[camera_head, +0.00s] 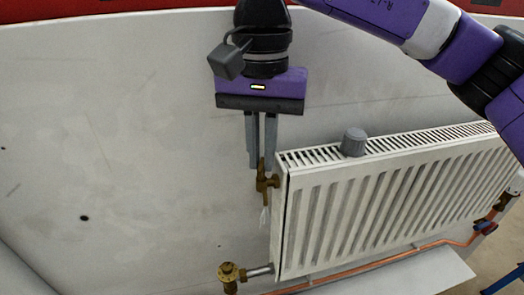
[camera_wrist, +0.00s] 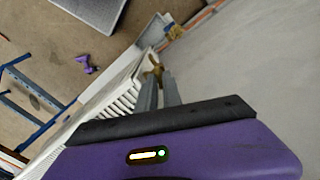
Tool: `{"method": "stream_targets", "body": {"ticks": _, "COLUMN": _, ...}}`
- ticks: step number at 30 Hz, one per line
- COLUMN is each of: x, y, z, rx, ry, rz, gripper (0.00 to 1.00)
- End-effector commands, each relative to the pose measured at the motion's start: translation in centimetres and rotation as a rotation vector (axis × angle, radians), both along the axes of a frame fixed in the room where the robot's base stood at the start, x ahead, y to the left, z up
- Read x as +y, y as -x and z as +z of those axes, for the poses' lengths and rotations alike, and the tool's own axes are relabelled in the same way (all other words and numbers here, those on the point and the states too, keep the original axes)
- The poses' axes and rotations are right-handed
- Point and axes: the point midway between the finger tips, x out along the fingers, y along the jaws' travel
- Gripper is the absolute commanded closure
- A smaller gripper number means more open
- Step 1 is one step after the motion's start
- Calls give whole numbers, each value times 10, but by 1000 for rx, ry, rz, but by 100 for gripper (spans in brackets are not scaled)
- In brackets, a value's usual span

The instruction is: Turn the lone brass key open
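The brass key (camera_head: 262,182) is on a small brass fitting at the upper left corner of the white radiator (camera_head: 375,200), with a pale strip hanging beneath it. My gripper (camera_head: 261,166) points down over the key from above. Its two grey fingers are parallel with a gap between them, and the tips are at the key's upper end. In the wrist view the brass (camera_wrist: 155,72) shows at and between the fingertips (camera_wrist: 160,76), partly hidden by them. I see no clear grip on it.
A grey knob (camera_head: 354,142) stands on the radiator's top. A brass valve (camera_head: 230,275) is at its lower left, and a copper pipe (camera_head: 400,257) runs below. The pale wall panel (camera_head: 120,150) to the left is clear. A purple object (camera_wrist: 87,65) lies on the floor.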

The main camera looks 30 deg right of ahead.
Motion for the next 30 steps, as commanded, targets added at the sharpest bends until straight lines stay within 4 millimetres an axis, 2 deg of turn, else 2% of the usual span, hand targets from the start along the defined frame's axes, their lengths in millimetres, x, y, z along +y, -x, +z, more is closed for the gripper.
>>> {"method": "stream_targets", "body": {"ticks": 1, "x": 0, "y": 0, "z": 0, "rx": 0, "ry": 0, "rz": 0, "gripper": 78}}
{"method": "stream_targets", "body": {"ticks": 2, "x": 0, "y": 0, "z": 0, "rx": 0, "ry": 0, "rz": -1, "gripper": 72}}
{"method": "stream_targets", "body": {"ticks": 20, "x": -1, "y": 1, "z": 0, "rx": 3, "ry": 3, "rz": -19, "gripper": 72}}
{"method": "stream_targets", "body": {"ticks": 25, "x": -1, "y": 1, "z": 2, "rx": 4, "ry": 2, "rz": -121, "gripper": 72}}
{"method": "stream_targets", "body": {"ticks": 30, "x": -1, "y": 2, "z": 3, "rx": 3, "ry": 1, "rz": -295, "gripper": 72}}
